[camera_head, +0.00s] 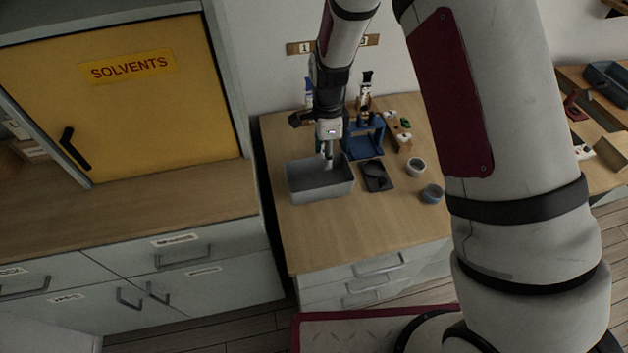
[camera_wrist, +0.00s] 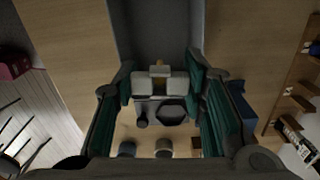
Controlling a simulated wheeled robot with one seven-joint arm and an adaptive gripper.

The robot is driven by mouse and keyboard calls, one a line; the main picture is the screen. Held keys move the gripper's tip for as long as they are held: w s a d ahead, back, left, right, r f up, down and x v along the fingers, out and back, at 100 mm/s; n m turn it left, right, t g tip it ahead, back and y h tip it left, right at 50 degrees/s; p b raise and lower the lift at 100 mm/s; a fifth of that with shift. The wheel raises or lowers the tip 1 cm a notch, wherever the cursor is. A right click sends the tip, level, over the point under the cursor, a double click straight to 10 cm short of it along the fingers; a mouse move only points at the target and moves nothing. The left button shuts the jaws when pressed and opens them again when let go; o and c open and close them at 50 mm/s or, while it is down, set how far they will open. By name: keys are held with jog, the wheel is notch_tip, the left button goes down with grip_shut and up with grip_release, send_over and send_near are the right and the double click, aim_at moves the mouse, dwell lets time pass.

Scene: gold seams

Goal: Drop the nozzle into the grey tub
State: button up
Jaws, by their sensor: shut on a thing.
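The grey tub (camera_head: 322,188) is an open rectangular box on the wooden worktop, near its left side. My gripper (camera_head: 328,152) points down at the tub's back wall, with its tips over or just inside the opening; I cannot tell how deep. The grey tub (camera_wrist: 160,30) fills the top middle of that view, beyond the nozzle. The nozzle cannot be made out in the head view.
A black tray (camera_head: 377,176) lies right of the tub, with two small round pots (camera_head: 416,167) (camera_head: 431,194) farther right. A blue stand (camera_head: 361,142) and a wooden rack (camera_head: 398,132) stand behind. The worktop's front is clear. A yellow solvents cabinet (camera_head: 120,110) is at left.

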jog(key=shift+f+b, duration=0.95)
jog(key=shift+f, duration=1.95)
jog(key=o, duration=0.9)
jog(key=shift+o, duration=0.2)
notch_tip(320, 180, up, 11)
jog(key=shift+w+r, duration=0.1)
jog(key=shift+r, duration=0.45)
